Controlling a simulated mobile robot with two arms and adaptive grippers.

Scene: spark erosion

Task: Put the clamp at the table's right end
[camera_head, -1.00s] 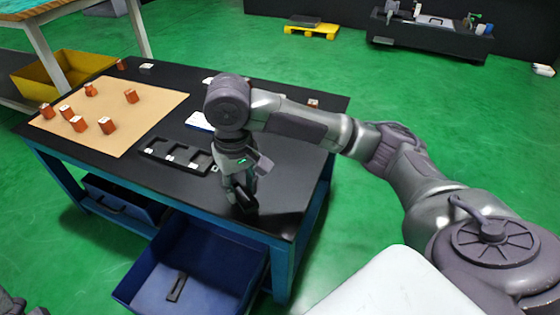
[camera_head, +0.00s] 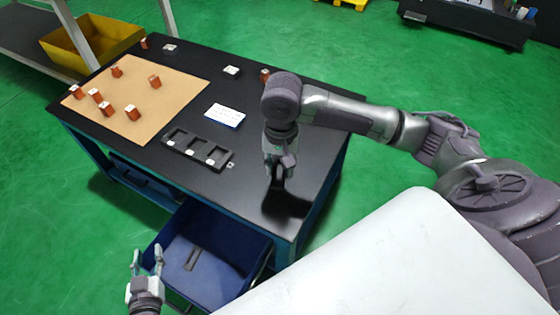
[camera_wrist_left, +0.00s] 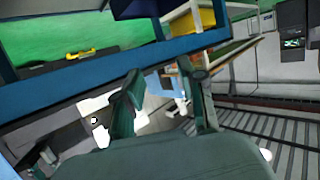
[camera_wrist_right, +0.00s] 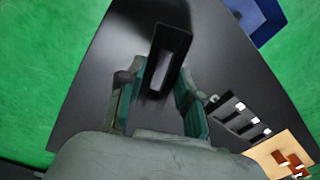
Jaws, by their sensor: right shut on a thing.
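The clamp is a black block with a long slot (camera_wrist_right: 168,58). In the right wrist view it stands between the fingers of my right gripper (camera_wrist_right: 158,105), which is shut on it. In the head view my right gripper (camera_head: 278,172) points down over the right part of the black table top (camera_head: 232,180). The clamp is hard to tell from the dark shadow there, and I cannot tell whether it touches the table. My left gripper (camera_head: 148,262) is open and empty in front of the table, beside the open blue drawer; its fingers also show in the left wrist view (camera_wrist_left: 165,105).
A black tray with compartments (camera_head: 198,149) lies left of my right gripper, with a white and blue card (camera_head: 225,115) behind it. Several orange-brown blocks (camera_head: 133,113) stand on a tan mat (camera_head: 165,120). The blue drawer (camera_head: 215,285) holds a dark flat piece (camera_head: 191,260).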

